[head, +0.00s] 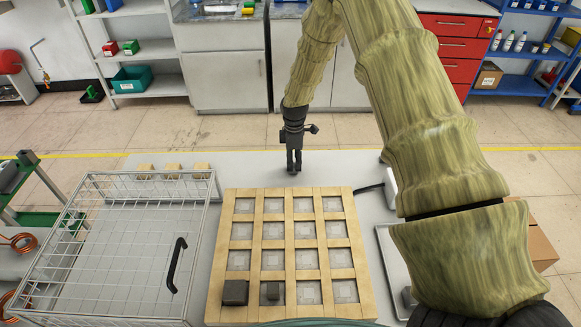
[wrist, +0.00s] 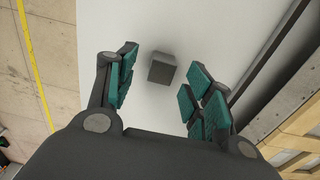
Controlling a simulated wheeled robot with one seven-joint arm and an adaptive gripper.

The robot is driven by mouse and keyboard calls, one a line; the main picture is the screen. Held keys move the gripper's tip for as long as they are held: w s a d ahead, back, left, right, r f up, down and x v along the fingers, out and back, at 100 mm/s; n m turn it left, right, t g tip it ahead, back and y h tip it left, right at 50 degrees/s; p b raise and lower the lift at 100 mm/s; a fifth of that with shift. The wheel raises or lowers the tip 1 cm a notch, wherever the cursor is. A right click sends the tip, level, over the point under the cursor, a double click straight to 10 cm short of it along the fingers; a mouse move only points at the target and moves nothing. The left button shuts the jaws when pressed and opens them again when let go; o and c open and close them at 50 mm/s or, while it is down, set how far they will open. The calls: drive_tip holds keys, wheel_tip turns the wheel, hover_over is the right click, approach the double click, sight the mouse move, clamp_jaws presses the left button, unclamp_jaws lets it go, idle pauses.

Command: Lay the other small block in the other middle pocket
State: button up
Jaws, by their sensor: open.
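A small dark grey block (wrist: 162,68) lies on the white table in the wrist view, ahead of and between my fingertips, with neither finger visibly touching it. My gripper (head: 293,168) points down at the table's far side, behind the wooden grid tray; its teal-padded fingers (wrist: 158,85) are spread open. In the head view the block cannot be made out apart from the gripper. The tray (head: 288,316) has rows of square pockets. In its nearest row, a large dark block (head: 235,292) fills the left corner pocket and a small dark block (head: 272,291) sits in the left middle pocket. The right middle pocket (head: 308,292) is empty.
A wire cage (head: 88,205) with a black handle (head: 176,265) stands left of the tray. The tray's other pockets look empty of blocks.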

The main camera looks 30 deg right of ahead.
drive_tip(key=shift+s+f, duration=0.2)
drive_tip(key=shift+w+a+f+p, duration=0.1)
drive_tip(key=shift+w+f+p, duration=0.15)
drive_tip(key=shift+f, duration=0.5)
drive_tip(key=shift+w+a+f+p, duration=0.1)
drive_tip(key=shift+f+p, duration=0.2)
drive_tip(key=shift+f, duration=0.4)
drive_tip(key=shift+s, duration=0.1)
clamp_jaws()
